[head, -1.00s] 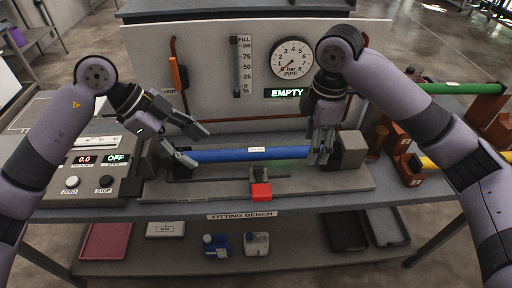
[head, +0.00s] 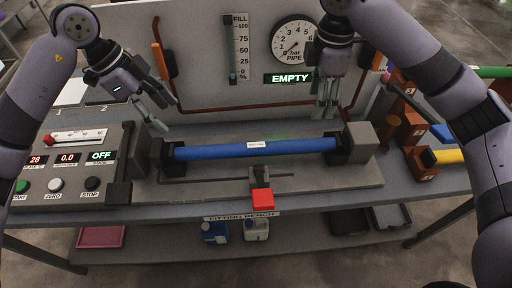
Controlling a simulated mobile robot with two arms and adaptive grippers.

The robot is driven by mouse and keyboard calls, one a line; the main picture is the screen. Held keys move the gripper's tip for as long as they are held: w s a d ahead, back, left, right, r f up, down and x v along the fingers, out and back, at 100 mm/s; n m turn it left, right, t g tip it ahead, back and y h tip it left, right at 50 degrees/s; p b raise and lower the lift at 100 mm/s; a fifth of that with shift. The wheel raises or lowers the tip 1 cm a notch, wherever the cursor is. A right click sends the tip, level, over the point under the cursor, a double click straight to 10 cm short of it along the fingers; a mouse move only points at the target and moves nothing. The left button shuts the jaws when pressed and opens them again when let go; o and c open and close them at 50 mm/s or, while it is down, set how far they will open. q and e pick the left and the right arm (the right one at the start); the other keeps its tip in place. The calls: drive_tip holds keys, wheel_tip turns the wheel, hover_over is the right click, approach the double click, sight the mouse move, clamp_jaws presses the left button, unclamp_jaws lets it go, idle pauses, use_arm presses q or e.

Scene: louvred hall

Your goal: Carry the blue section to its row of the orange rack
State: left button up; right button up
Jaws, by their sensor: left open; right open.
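The blue section (head: 210,151) is a long blue tube with a small white label. It lies level in the fitting bench fixture, between a dark block at its left end and a dark grey block (head: 360,141) at its right end. My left gripper (head: 158,118) is open and empty, above and behind the tube's left end. My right gripper (head: 324,112) is open and empty, above the tube near its right end. The orange rack (head: 407,131) stands at the right, partly hidden by my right arm. A green tube (head: 492,72) and a yellow tube (head: 449,156) lie by it.
A red-topped clamp (head: 262,200) stands in front of the tube. A control box (head: 75,165) sits at the left. Behind are a panel with a gauge (head: 293,48), an EMPTY sign (head: 289,79) and copper piping.

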sight(201, 148)
use_arm(q)
drive_tip(key=x, duration=1.6)
drive_tip(key=shift+w+d+f, duration=0.1)
drive_tip(key=shift+d+f, duration=0.1)
drive_tip(key=shift+f, duration=0.1)
use_arm(e)
wheel_tip(201, 148, down, 17)
drive_tip(key=shift+w+r, duration=0.1)
drive_tip(key=shift+r, duration=0.05)
use_arm(q)
drive_tip(key=shift+c, duration=0.6)
use_arm(e)
drive_tip(key=shift+c, duration=0.6)
use_arm(q)
clamp_jaws()
use_arm(e)
clamp_jaws()
